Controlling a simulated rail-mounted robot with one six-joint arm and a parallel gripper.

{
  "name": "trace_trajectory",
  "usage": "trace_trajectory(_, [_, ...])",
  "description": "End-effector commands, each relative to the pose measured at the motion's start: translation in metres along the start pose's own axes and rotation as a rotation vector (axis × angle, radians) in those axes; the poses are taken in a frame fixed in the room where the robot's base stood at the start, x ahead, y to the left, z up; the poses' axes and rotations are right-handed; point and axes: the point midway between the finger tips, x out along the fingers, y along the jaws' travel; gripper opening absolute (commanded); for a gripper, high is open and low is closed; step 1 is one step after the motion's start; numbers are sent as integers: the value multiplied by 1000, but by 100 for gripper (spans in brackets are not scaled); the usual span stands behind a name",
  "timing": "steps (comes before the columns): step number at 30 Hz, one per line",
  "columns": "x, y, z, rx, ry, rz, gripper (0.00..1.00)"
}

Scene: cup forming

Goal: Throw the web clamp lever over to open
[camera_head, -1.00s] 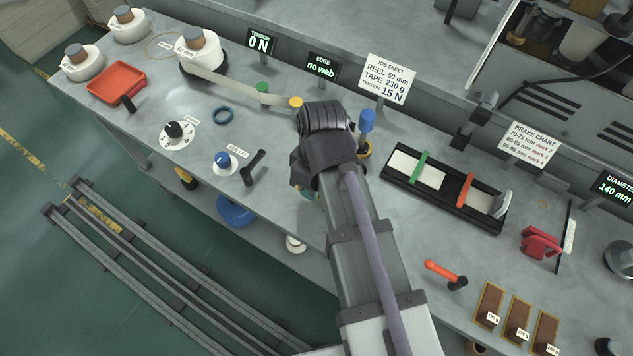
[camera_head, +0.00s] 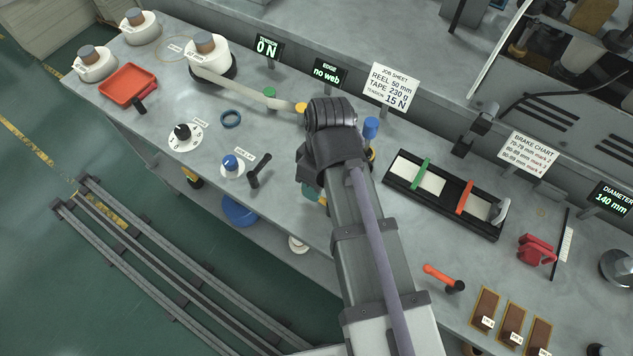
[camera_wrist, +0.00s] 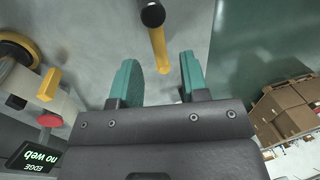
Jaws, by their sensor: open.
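A yellow lever with a black round end (camera_wrist: 155,35) shows in the wrist view, just beyond my fingertips and roughly in line with the gap between them. I take it to be the web clamp lever, but no label on it is readable. My gripper (camera_wrist: 162,75) has two teal fingers standing apart with nothing between them. The lever looks apart from both fingers. In the head view my arm covers the lever and most of my gripper (camera_head: 319,198); only a bit of teal and yellow shows beside it near the bench's front edge.
A yellow-topped post (camera_head: 301,108) with pale tape and a blue-topped post (camera_head: 370,128) stand close around my wrist. The edge display (camera_head: 330,73) reads "no web". A black lever (camera_head: 260,170) stands to the left. A black tray (camera_head: 445,194) lies to the right.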

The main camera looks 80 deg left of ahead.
Motion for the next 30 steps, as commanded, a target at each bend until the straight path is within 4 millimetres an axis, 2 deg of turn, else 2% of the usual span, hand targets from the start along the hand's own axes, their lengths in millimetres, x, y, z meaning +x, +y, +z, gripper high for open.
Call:
trace_trajectory(1, [-25,-2,0,0,0,0,41])
trace_trajectory(3, [-44,-2,0,0,0,0,41])
trace_trajectory(6, [-68,-2,0,0,0,0,41])
trace_trajectory(9, [-82,-2,0,0,0,0,41])
trace_trajectory(25, [-81,0,0,17,0,0,41])
trace_trajectory(28, [-81,1,0,133,5,14,41])
trace_trajectory(30, [-79,-4,14,294,15,43,41])
